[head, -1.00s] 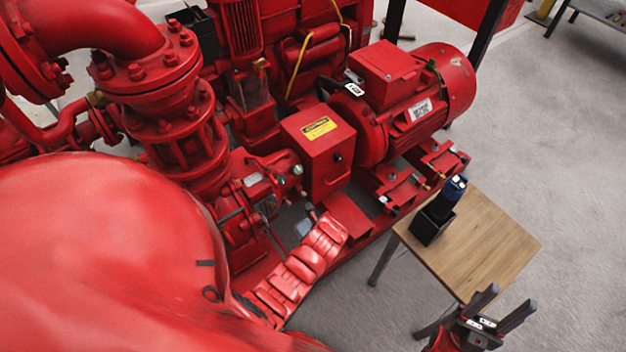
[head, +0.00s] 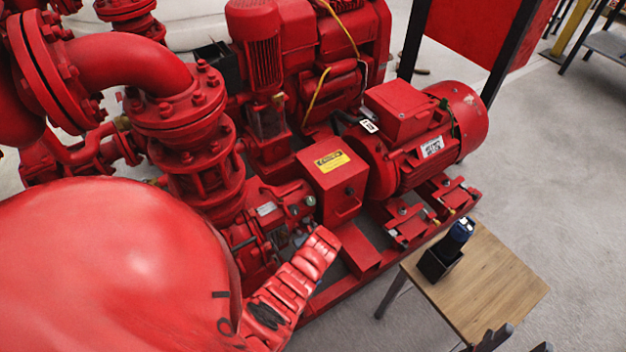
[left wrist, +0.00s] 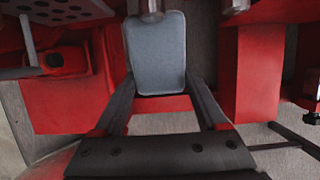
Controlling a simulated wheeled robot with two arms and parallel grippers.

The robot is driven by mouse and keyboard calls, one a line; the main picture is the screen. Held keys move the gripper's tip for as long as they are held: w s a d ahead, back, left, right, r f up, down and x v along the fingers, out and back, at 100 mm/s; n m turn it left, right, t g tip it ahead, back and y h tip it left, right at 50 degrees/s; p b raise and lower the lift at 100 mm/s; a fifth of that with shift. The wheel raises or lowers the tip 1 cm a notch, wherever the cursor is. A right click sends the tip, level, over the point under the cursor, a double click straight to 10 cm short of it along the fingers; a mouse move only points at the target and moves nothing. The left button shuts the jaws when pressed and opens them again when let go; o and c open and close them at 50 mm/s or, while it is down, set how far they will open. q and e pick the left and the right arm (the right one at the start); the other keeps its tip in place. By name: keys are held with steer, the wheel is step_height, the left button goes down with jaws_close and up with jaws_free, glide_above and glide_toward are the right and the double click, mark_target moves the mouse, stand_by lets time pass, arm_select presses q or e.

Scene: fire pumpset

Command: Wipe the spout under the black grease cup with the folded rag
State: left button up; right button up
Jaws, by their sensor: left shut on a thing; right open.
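In the left wrist view my left gripper (left wrist: 159,84) is shut on the folded rag (left wrist: 155,48), a flat grey-blue pad with rounded corners. A grey metal cylinder end (left wrist: 152,10) shows at the rag's far edge. I cannot tell whether they touch, or whether this is the spout. In the head view my left arm hides the left gripper and most of the rag. I cannot pick out the black grease cup for certain. My right gripper (head: 517,343) is open and empty at the bottom edge of the head view, below the table.
The red pump (head: 205,150) and motor (head: 425,140) fill the middle, with a red box (head: 332,180) between them. A wooden table (head: 490,285) at the right bears a black holder (head: 438,262) with a dark blue item.

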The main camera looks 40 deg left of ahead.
arm_select(q)
steer(key=shift+w+a, duration=0.4)
steer(key=shift+a, duration=0.25)
stand_by(0.4)
steer(key=shift+f, duration=0.15)
steer(key=shift+s+f+b, duration=0.1)
steer(key=shift+f+b, duration=0.25)
steer(key=shift+f, duration=0.1)
steer(key=shift+d, duration=0.1)
steer(key=shift+s+d+p, duration=0.2)
steer(key=shift+d+p, duration=0.05)
steer(key=shift+d, duration=0.25)
steer(key=shift+s+d+p, duration=0.2)
steer(key=shift+d+p, duration=0.05)
steer(key=shift+d, duration=0.25)
steer(key=shift+s+d+p, duration=0.2)
steer(key=shift+s+d, duration=0.1)
steer(key=shift+d, duration=0.4)
steer(key=shift+s+d+p, duration=0.15)
steer(key=shift+s+d, duration=0.2)
steer(key=shift+d, duration=0.4)
steer(key=shift+s+d+p, duration=0.2)
steer(key=shift+s+d, duration=0.1)
steer(key=shift+d, duration=0.4)
